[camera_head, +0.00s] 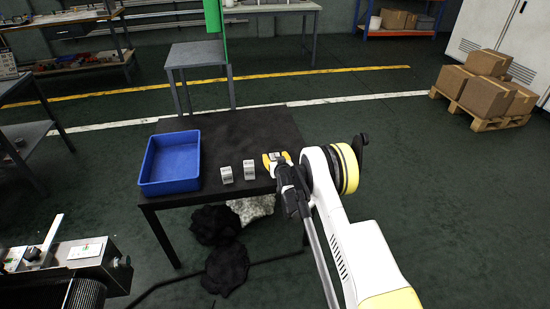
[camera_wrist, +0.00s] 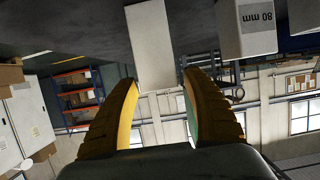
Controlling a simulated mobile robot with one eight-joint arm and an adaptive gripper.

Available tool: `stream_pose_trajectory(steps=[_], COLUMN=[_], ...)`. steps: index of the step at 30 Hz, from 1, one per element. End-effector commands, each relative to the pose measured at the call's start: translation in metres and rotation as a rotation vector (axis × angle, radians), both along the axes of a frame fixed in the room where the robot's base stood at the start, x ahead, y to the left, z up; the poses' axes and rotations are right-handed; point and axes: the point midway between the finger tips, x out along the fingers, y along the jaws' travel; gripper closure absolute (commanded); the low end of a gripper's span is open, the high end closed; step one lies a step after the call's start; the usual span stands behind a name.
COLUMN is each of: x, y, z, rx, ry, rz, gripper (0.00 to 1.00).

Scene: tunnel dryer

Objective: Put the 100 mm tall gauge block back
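A pale block (camera_wrist: 152,45) with no readable label stands between the finger ends of my gripper (camera_wrist: 160,80) in the upside-down wrist view. The fingers are apart, with a gap on the right side of the block; contact on the left is unclear. In the head view my gripper (camera_head: 276,159) is at the front right of the black table (camera_head: 240,130), with this block mostly hidden. Beside it is a block marked 80 mm (camera_wrist: 245,28), which seems to be the middle block (camera_head: 249,169) in the head view. Another block (camera_head: 226,174) stands left of that; its label is unreadable.
A blue bin (camera_head: 171,185) sits at the table's left side. The back of the table is clear. A grey stand (camera_head: 195,54) with a green post (camera_head: 213,16) is behind it. Dark cloth-like heaps (camera_head: 225,268) lie under the front edge. Boxes on a pallet (camera_head: 487,122) are far right.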

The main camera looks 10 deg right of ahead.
Motion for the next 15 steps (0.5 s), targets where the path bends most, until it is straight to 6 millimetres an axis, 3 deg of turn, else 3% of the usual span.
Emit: stream_pose_trajectory(steps=[8, 15], x=[-0.002, -0.040], y=[0.000, 0.000], z=[0.004, 0.021], rx=[0.000, 0.000], ry=[0.000, 0.000], rz=[0.000, 0.000], gripper=[0.42, 0.42])
